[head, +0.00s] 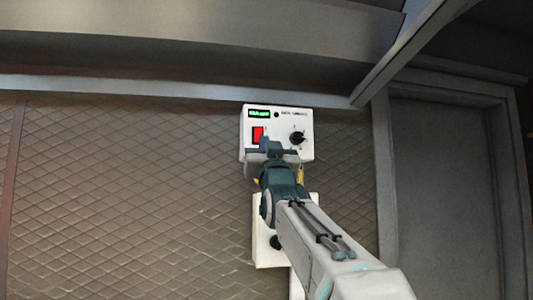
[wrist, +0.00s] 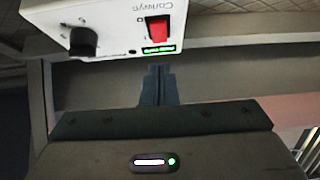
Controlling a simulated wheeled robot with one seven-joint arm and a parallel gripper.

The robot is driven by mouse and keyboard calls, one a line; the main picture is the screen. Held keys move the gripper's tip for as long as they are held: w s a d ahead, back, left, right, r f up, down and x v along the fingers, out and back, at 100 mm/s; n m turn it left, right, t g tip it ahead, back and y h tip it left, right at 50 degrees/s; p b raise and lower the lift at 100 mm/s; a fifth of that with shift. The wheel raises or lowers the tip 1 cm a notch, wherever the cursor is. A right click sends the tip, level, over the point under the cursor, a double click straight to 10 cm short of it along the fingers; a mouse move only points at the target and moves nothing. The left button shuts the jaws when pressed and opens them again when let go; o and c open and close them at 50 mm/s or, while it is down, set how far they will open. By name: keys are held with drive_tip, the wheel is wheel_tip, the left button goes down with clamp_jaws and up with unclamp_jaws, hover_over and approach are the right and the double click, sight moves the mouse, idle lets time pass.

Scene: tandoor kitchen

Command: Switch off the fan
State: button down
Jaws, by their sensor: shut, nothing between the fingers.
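A white control box (head: 281,117) is mounted on the tiled wall. It has a red rocker switch (head: 258,135), a black knob (head: 297,138) and a lit green display (head: 259,113). In the wrist view the box shows upside down at the top, with the red switch (wrist: 158,29), the knob (wrist: 80,41) and the green display (wrist: 159,50). My gripper (head: 264,145) is shut and empty, just below the red switch in the head view. In the wrist view my gripper's fingertips (wrist: 158,70) are near the display edge; I cannot tell whether they touch. No fan is identifiable.
A second white box (head: 268,238) sits lower on the wall, partly hidden by my arm. A grey door (head: 440,190) with a frame is to the right. A large grey hood (head: 200,35) overhangs the top. The tiled wall (head: 130,190) at left is clear.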

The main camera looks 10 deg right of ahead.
drive_tip(key=s+f+b, duration=0.4)
drive_tip(key=s+f, duration=0.1)
drive_tip(key=f, duration=0.2)
drive_tip(key=shift+w+f, duration=0.1)
idle(0.4)
wheel_tip(320, 180, down, 34)
drive_tip(key=s+a+g, duration=0.1)
drive_tip(key=s+g, duration=0.1)
drive_tip(key=g, duration=1)
drive_tip(key=s+a+f+g+y, duration=0.1)
drive_tip(key=s+f+g, duration=1)
drive_tip(key=s+f, duration=1.1)
wheel_tip(320, 180, down, 4)
drive_tip(key=shift+s+r, duration=0.2)
